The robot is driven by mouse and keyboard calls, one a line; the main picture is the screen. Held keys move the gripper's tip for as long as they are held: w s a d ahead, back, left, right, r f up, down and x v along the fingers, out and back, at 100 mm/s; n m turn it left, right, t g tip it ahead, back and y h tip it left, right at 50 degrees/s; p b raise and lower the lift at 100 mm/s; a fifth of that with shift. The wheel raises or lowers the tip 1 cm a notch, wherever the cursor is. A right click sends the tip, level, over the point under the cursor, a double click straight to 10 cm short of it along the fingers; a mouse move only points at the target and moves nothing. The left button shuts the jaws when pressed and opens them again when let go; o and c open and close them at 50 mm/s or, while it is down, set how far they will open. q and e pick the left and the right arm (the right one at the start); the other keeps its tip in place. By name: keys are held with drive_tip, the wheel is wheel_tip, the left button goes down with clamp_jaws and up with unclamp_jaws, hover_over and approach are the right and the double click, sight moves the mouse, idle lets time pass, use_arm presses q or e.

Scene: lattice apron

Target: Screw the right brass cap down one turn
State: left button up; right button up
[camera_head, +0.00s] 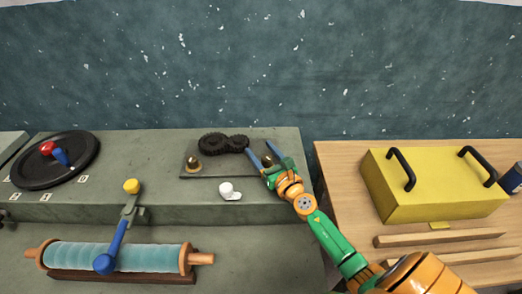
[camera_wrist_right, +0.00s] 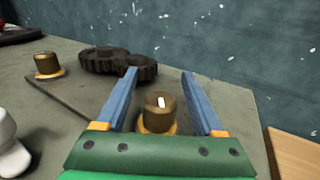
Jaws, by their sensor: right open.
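The right brass cap (camera_wrist_right: 160,108) is a dark brass cylinder on an orange ring base. In the right wrist view it stands between the two blue fingers of my right gripper (camera_wrist_right: 160,95), which are open with a gap on each side. In the head view my right gripper (camera_head: 263,157) reaches over the cap (camera_head: 267,160) at the right end of a dark plate (camera_head: 215,171). The left brass cap (camera_head: 194,163) stands at the plate's left end and also shows in the right wrist view (camera_wrist_right: 46,64). My left gripper is not in view.
Two dark gears (camera_head: 223,143) lie behind the caps. A white knob (camera_head: 229,191) is in front of the plate. A yellow box (camera_head: 430,190) stands on the wooden table at right.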

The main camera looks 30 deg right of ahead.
drive_tip(key=shift+w, duration=0.15)
drive_tip(key=shift+r, duration=0.1)
drive_tip(key=shift+c, duration=1.1)
clamp_jaws()
drive_tip(key=shift+d+r+m+g+h+p, duration=0.15)
drive_tip(key=shift+m+h+p, duration=0.35)
drive_tip(key=shift+h, duration=0.3)
drive_tip(key=shift+d+m+g+h+p, duration=0.15)
drive_tip(key=shift+m+h+p, duration=0.35)
drive_tip(key=shift+h, duration=0.3)
drive_tip(key=shift+s+d+m+g+h, duration=0.1)
drive_tip(key=shift+s+m+g+h, duration=0.15)
drive_tip(key=shift+m+h, duration=0.65)
drive_tip(key=h, duration=0.1)
drive_tip(key=m+g+h, duration=0.1)
drive_tip(key=h, duration=0.1)
drive_tip(key=shift+d+f+m+g, duration=0.2)
drive_tip(key=shift+d+m+g, duration=0.05)
drive_tip(key=shift+m+g, duration=0.15)
drive_tip(key=shift+s+d+m+g+h+b, duration=0.2)
drive_tip(key=shift+m+g+h, duration=0.3)
drive_tip(key=shift+h, duration=0.25)
drive_tip(key=shift+s+d+m+g+h+b, duration=0.1)
drive_tip(key=shift+m+g+h+b, duration=0.1)
drive_tip(key=shift+m+g+h, duration=0.45)
drive_tip(key=shift+r+h, duration=0.1)
drive_tip(key=shift+h, duration=0.2)
